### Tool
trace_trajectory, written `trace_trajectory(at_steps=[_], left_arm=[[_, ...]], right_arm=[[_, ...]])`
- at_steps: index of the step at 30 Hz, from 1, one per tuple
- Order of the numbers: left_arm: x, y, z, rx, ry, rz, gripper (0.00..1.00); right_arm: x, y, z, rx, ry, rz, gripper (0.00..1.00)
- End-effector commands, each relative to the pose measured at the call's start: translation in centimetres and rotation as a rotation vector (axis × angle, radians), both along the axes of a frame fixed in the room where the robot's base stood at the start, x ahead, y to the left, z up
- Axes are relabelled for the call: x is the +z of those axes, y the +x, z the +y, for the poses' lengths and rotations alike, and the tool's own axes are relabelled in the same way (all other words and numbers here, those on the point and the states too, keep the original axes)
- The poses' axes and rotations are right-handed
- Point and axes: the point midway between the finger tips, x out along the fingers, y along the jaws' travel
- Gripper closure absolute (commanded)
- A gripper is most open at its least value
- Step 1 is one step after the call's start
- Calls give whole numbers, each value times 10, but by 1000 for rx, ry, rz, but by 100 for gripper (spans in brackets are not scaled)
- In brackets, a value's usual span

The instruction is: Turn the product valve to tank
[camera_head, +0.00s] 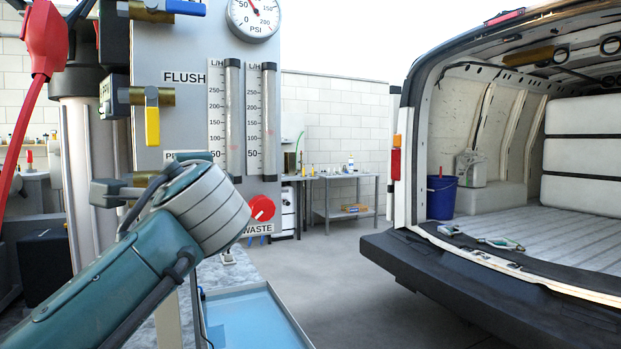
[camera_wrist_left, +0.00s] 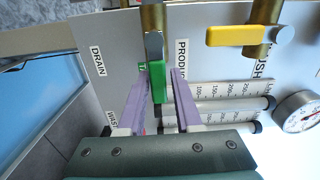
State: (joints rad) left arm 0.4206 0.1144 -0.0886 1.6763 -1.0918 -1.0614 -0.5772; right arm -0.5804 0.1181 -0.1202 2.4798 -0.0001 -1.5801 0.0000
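The product valve has a green handle (camera_wrist_left: 158,82), seen in the left wrist view beside the partly covered PRODUCT label (camera_wrist_left: 182,62). The handle extends from a brass fitting (camera_wrist_left: 152,18) toward my gripper. My left gripper (camera_wrist_left: 161,74) has its two purple fingers on either side of the green handle. A narrow gap shows on the right finger's side; contact on the left side cannot be told. A small green mark (camera_wrist_left: 141,67) by the left fingertip is too small to read. In the head view, my left arm hides the green handle and the gripper. My right gripper is not in view.
The flush valve's yellow handle (camera_head: 152,125) hangs down above the product valve. Two flow tubes (camera_head: 232,120) and a pressure gauge (camera_head: 253,17) are on the panel (camera_head: 185,45). A red waste knob (camera_head: 262,208) sits lower right. A van (camera_head: 470,255) stands open at right.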

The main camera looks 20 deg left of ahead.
Motion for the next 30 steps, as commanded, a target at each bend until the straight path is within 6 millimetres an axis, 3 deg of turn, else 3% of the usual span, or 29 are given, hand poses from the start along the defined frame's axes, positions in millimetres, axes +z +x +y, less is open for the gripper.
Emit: trace_trajectory(at_steps=[5, 14, 30], left_arm=[[-1, 0, 0, 0, 1, 2, 48], [-2, -3, -3, 0, 1, 2, 48], [-2, -61, -71, -1, 0, 3, 48]], right_arm=[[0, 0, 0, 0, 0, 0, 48], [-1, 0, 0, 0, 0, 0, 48], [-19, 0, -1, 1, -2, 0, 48]])
